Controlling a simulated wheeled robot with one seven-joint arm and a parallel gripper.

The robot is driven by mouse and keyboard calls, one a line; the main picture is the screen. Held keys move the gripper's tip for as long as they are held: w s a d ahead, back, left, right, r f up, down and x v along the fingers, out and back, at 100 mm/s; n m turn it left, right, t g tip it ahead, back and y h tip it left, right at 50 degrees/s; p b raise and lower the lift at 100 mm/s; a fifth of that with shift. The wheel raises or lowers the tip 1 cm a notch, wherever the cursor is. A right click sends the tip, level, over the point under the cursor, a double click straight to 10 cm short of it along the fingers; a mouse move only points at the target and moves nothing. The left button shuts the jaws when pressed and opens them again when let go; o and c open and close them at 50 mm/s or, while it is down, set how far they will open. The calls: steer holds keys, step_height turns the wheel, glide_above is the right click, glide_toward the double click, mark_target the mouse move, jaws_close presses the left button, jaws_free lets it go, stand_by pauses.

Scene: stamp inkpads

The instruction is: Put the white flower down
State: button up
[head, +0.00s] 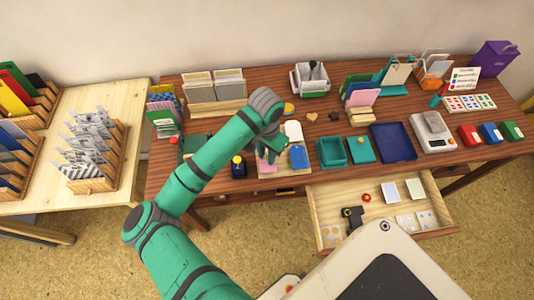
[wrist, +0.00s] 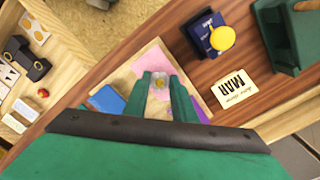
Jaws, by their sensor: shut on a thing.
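My gripper (wrist: 160,78) is shut on the white flower (wrist: 158,83), a small white piece with a yellow middle between the two green fingertips in the wrist view. Behind it lies a pink card (wrist: 149,66) in a light wooden tray (wrist: 129,77). I cannot tell whether the flower touches the card. In the head view my gripper (head: 268,157) is over the left part of the tray (head: 301,171), and the flower cannot be made out there. The tray also holds a blue tag (head: 298,157) and, at its back, a white tag (head: 293,131).
A dark blue stamp with a yellow knob (head: 238,166) stands left of the tray. Teal trays (head: 332,151) and a navy tray (head: 393,142) lie to its right. An open drawer (head: 440,210) sticks out at the front right.

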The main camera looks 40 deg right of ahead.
mark_target(267, 158)
steer(key=shift+f, duration=0.1)
steer(key=o, duration=1)
steer(key=shift+w, duration=0.15)
steer(key=shift+d, duration=0.15)
steer(key=shift+a+r, duration=0.2)
steer(key=shift+r, duration=0.15)
step_height(267, 158, up, 12)
steer(key=shift+f, duration=0.2)
steer(key=shift+d, duration=0.1)
